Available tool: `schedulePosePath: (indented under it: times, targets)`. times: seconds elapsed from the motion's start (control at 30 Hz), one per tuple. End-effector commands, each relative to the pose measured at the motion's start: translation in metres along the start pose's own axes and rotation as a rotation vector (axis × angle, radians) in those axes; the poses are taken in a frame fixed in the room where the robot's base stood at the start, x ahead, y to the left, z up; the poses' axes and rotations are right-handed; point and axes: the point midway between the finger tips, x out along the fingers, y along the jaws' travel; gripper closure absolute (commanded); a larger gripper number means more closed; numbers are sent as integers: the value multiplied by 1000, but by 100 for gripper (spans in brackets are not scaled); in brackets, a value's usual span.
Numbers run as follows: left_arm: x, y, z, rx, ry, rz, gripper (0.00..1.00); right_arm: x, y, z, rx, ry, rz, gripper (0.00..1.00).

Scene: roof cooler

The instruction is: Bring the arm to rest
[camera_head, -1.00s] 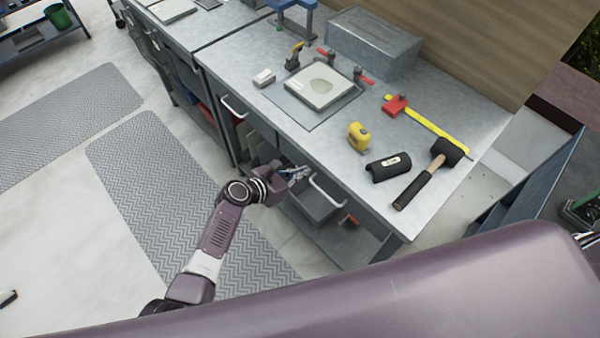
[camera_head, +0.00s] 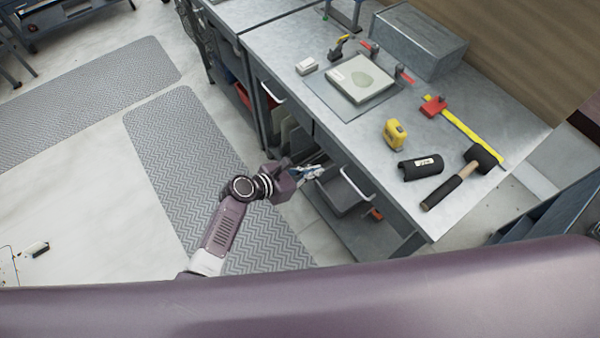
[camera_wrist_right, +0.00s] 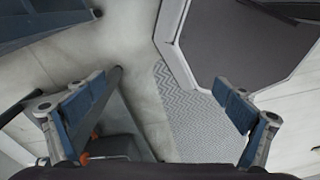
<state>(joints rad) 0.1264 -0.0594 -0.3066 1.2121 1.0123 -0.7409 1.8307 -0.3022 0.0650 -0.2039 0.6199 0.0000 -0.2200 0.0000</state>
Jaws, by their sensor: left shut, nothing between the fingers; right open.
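My left arm (camera_head: 225,222) reaches in from the lower left in the head view. My left gripper (camera_head: 313,171) is shut and empty, in front of the workbench near the drawer handle (camera_head: 355,184). I cannot tell whether it touches the bench. My right gripper (camera_wrist_right: 168,112) shows in the right wrist view with its two blue-padded fingers wide apart and nothing between them. It is above the floor. The right gripper does not show in the head view.
The workbench (camera_head: 300,93) holds a yellow tape measure (camera_head: 395,134), a black cylinder (camera_head: 420,168), a mallet (camera_head: 462,177) and a grey box (camera_head: 418,42). An open drawer (camera_head: 340,192) juts from its front. Patterned mats (camera_head: 190,150) cover free floor at left.

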Motion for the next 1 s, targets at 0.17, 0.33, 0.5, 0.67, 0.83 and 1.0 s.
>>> schedulePosePath:
  times: [0.17,0.33,0.5,0.67,0.83,1.0]
  targets:
    - [-30,1,-1,0,2,2,100,-4,20,0,-5,0,23,4]
    - [-46,0,-2,0,2,1,100,-4,24,1,-5,-1,27,4]
    - [-51,0,-2,-1,2,1,100,-4,19,0,-3,-1,22,4]
    - [-51,0,-3,1,5,1,100,-4,13,-1,0,1,15,4]
    - [-47,-1,-50,102,83,20,100,1,6,-1,1,2,7,4]
    - [-51,-14,-169,403,294,14,100,9,6,0,0,1,7,4]
